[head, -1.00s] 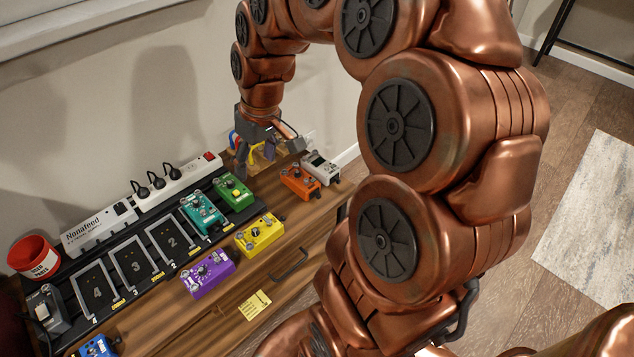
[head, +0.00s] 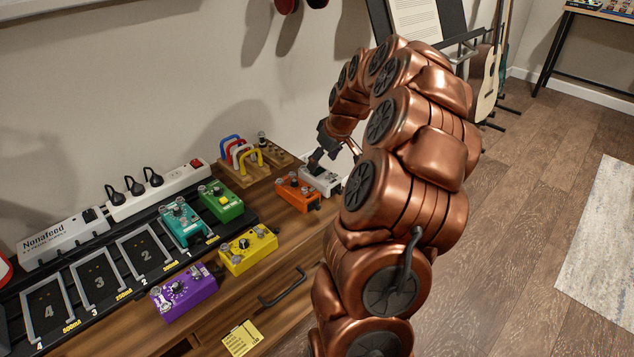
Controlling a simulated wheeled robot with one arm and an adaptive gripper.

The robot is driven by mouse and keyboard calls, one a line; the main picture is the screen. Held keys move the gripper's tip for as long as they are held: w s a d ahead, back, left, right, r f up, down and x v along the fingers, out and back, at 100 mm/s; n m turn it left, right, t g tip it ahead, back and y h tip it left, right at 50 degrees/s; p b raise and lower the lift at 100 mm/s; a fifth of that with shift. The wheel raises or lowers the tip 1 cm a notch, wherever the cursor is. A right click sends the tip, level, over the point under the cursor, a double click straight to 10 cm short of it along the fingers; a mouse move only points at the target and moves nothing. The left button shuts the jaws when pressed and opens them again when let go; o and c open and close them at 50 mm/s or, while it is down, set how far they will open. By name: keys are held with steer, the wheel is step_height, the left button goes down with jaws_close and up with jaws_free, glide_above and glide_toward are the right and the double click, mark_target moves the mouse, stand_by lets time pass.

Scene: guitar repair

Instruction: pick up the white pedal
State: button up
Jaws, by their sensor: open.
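The white pedal (head: 320,181) lies at the right end of the wooden bench top, just right of the orange pedal (head: 297,193). My gripper (head: 334,158) is open and points down right above the white pedal, its fingers at or close to the pedal's upper part. Whether the fingers touch the pedal cannot be told. Part of my arm stands close to the pedal's right side.
Yellow (head: 248,249), purple (head: 184,292), green (head: 221,200) and teal (head: 182,223) pedals lie to the left. A wooden rack with coloured cables (head: 243,172) stands behind. A power strip (head: 160,188) runs along the wall. A drawer handle (head: 283,288) juts from the front.

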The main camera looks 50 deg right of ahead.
mark_target(318, 171)
steer(key=shift+b+x, duration=0.95)
steer(key=shift+x, duration=2.2)
steer(key=shift+s+a, duration=0.15)
steer(key=shift+s, duration=0.05)
steer(key=c, duration=1.1)
steer(key=shift+r, duration=0.1)
